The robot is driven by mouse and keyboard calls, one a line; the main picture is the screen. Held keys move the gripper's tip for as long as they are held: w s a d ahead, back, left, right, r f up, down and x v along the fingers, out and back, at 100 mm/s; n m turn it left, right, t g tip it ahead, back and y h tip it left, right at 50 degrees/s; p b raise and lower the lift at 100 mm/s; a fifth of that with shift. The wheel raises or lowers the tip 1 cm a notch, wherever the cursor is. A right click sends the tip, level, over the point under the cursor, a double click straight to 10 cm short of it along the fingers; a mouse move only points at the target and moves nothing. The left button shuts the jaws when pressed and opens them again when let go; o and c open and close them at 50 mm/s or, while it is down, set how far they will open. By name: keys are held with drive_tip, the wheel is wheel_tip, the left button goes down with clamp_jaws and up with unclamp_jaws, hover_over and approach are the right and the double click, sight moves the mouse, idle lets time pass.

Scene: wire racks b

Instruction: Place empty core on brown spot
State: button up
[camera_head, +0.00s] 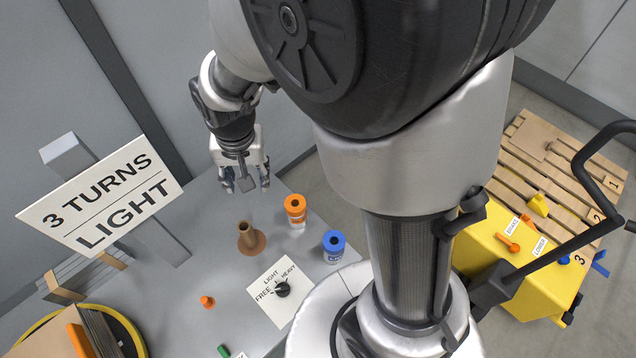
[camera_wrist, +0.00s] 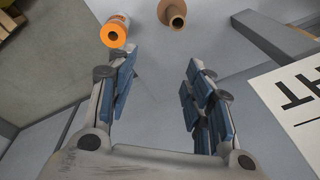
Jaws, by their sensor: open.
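The empty core (camera_head: 247,234) is a brown cardboard tube. It stands upright on the round brown spot (camera_head: 261,242) on the grey table. In the wrist view the core (camera_wrist: 177,17) shows its open end at the top, with part of the brown spot (camera_wrist: 166,8) around its base. My gripper (camera_head: 246,186) is open and empty, above the table and apart from the core. In the wrist view no object is between the fingers of my gripper (camera_wrist: 160,70).
An orange-topped spool (camera_head: 295,208) and a blue-topped spool (camera_head: 334,244) stand right of the core. A dial plate (camera_head: 264,303) and small orange knob (camera_head: 207,301) are nearer. A "3 TURNS LIGHT" sign (camera_head: 100,195) rises at left.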

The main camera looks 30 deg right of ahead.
drive_tip(key=s+d+r+n+t, duration=0.1)
drive_tip(key=s+d+r+n, duration=0.1)
drive_tip(key=s+d+r, duration=0.2)
drive_tip(key=s+d+r+n+t, duration=0.2)
drive_tip(key=s+d+r, duration=0.1)
drive_tip(key=s+r, duration=0.7)
drive_tip(key=s, duration=0.3)
drive_tip(key=shift+s+d+r+n, duration=0.25)
drive_tip(key=shift+d+r+n, duration=0.1)
drive_tip(key=shift+n, duration=0.05)
